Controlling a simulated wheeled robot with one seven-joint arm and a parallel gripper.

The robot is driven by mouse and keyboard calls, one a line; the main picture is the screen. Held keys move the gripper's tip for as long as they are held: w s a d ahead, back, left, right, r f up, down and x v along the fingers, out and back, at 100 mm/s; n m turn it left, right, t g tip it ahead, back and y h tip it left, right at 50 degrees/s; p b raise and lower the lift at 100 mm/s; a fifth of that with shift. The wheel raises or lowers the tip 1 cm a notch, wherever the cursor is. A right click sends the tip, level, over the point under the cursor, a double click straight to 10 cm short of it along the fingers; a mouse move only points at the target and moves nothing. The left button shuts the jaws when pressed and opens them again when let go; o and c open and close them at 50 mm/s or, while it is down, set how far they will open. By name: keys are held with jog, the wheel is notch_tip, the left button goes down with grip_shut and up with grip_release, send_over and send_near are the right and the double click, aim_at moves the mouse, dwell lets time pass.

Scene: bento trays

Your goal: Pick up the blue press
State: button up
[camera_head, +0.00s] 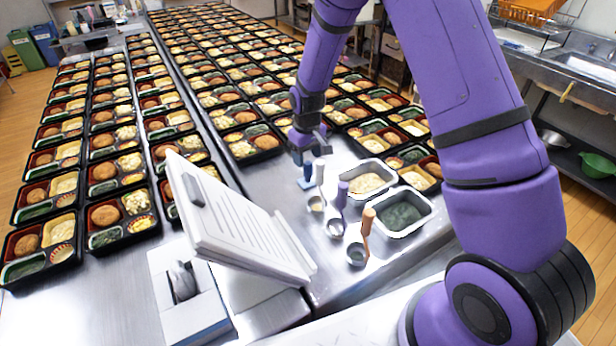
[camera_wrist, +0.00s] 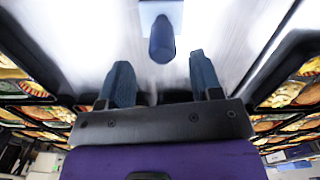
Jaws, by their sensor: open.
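The blue press (camera_head: 306,178) stands on the steel counter in the head view, with a blue handle upward and a flat base. In the wrist view the blue press (camera_wrist: 162,42) shows just beyond the fingertips, roughly midway between them, its handle toward my gripper and a pale blue plate behind. My gripper (camera_head: 305,150) is right above the press in the head view. The gripper also shows in the wrist view (camera_wrist: 158,75), its two dark blue fingers apart with nothing between them. Whether the fingers touch the press cannot be told.
A white-handled scoop (camera_head: 319,173), a purple-handled scoop (camera_head: 341,195) and an orange-handled scoop (camera_head: 367,222) stand close to the press. Steel food pans (camera_head: 432,217) lie to the right. A white stand (camera_head: 240,215) is in front. Rows of bento trays (camera_head: 252,157) fill the counter behind.

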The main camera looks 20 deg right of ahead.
aim_at(308, 172)
jog(key=shift+s+f, duration=0.2)
jog(key=shift+f, duration=1.35)
jog(key=shift+s+f, duration=0.15)
jog(key=shift+f, duration=1.35)
jog(key=c, duration=1)
jog(key=shift+r, duration=0.15)
